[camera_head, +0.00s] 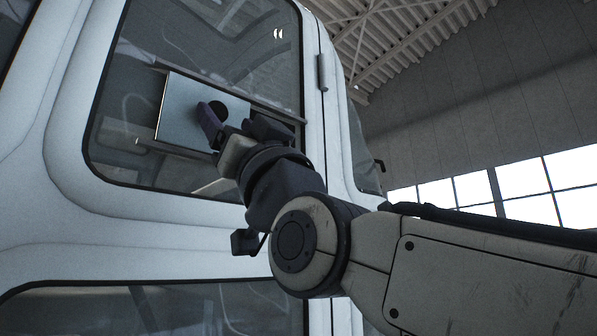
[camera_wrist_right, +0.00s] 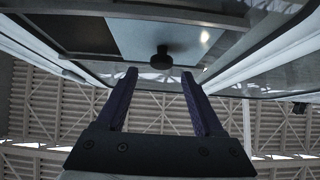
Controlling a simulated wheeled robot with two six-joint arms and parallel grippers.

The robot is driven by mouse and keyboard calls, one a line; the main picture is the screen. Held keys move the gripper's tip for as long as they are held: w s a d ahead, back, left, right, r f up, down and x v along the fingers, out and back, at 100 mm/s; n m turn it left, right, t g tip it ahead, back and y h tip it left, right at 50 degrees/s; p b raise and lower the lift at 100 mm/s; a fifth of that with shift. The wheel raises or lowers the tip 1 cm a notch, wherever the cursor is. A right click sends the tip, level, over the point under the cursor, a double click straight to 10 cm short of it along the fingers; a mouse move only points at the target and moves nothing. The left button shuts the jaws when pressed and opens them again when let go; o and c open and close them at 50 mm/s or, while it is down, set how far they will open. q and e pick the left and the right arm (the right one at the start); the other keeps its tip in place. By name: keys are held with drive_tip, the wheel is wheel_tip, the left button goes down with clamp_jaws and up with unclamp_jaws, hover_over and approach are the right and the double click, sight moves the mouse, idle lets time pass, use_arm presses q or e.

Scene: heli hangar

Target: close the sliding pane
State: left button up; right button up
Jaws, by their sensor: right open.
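The sliding pane (camera_head: 178,108) is a pale, bluish panel set between two dark rails in the helicopter door window. It stands toward the left part of the rails in the head view. A round dark knob (camera_head: 218,109) sits on it. In the wrist view the pane (camera_wrist_right: 135,38) is at the top, with the knob (camera_wrist_right: 161,59) hanging from it. My right gripper (camera_head: 235,124) is open in front of the pane and partly hides it. In the wrist view its fingers (camera_wrist_right: 160,74) are spread to either side below the knob, with nothing between them. My left gripper is not in view.
The white door frame (camera_head: 65,140) surrounds the dark window glass (camera_head: 125,165). A hinge (camera_head: 322,72) is on the door's right edge. A lower window (camera_head: 150,310) is beneath. The hangar wall and bright windows (camera_head: 520,180) lie far off at right.

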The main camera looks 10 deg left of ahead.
sight(220, 110)
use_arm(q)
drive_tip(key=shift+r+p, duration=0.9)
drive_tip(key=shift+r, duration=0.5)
use_arm(e)
drive_tip(key=shift+x, duration=1.65)
clamp_jaws()
